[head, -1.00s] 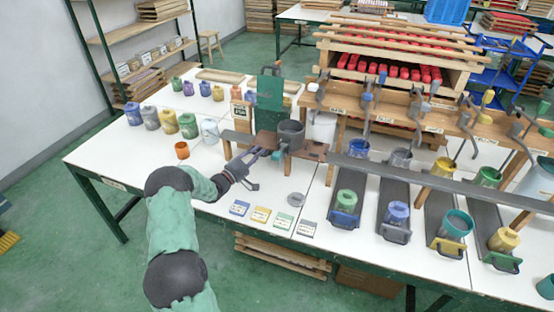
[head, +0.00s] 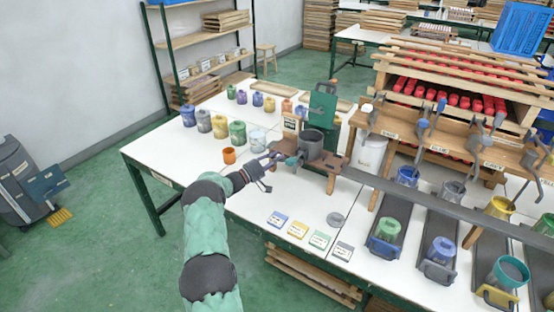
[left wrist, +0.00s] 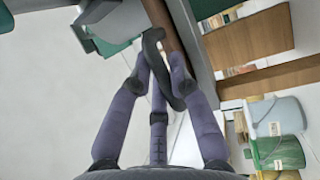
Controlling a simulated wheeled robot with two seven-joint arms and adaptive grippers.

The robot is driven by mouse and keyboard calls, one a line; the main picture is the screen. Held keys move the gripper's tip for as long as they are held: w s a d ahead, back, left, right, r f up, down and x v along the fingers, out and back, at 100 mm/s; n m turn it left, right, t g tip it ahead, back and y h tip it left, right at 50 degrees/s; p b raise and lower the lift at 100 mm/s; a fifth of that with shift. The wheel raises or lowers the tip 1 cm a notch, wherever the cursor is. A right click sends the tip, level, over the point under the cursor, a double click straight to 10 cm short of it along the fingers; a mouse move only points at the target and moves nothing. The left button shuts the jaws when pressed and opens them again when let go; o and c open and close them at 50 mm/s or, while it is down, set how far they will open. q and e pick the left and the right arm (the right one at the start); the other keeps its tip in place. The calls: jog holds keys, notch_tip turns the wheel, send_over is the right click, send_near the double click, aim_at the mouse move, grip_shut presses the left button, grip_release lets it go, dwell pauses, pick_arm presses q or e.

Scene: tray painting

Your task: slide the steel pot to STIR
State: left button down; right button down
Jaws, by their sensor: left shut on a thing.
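The steel pot (head: 312,143) is a dark grey cylinder, upright on a brown wooden stand (head: 337,161) on the white table. A teal piece (head: 293,160) shows at its left side. My left gripper (head: 276,160) comes in from the left, just beside the pot. In the left wrist view its purple-grey fingers (left wrist: 158,78) are shut around a dark curved bar (left wrist: 152,45), which looks like the pot's handle. A small sign (head: 290,124) stands behind and left of the pot; its text is too small to read. My right gripper is out of view.
A green upright panel (head: 322,106) stands behind the pot. A long grey rail (head: 420,203) runs off to the right. An orange cup (head: 229,155) and several coloured jars stand at left. Coloured cards (head: 298,229) and a grey disc (head: 336,219) lie in front. A white bucket (head: 370,154) is at right.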

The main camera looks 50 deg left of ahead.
pick_arm(q)
jog(key=c, duration=1.3)
grip_release()
jog(key=shift+a+r, duration=0.15)
jog(key=shift+a, duration=0.15)
jog(key=shift+c, duration=0.2)
jog(key=shift+o, duration=1.1)
jog(key=shift+a, duration=0.1)
jog(key=shift+s, duration=0.15)
jog(key=s+a+f, duration=0.1)
jog(key=s+f, duration=0.1)
jog(key=s, duration=0.9)
jog(key=shift+s, duration=0.3)
jog(key=shift+a+f, duration=0.15)
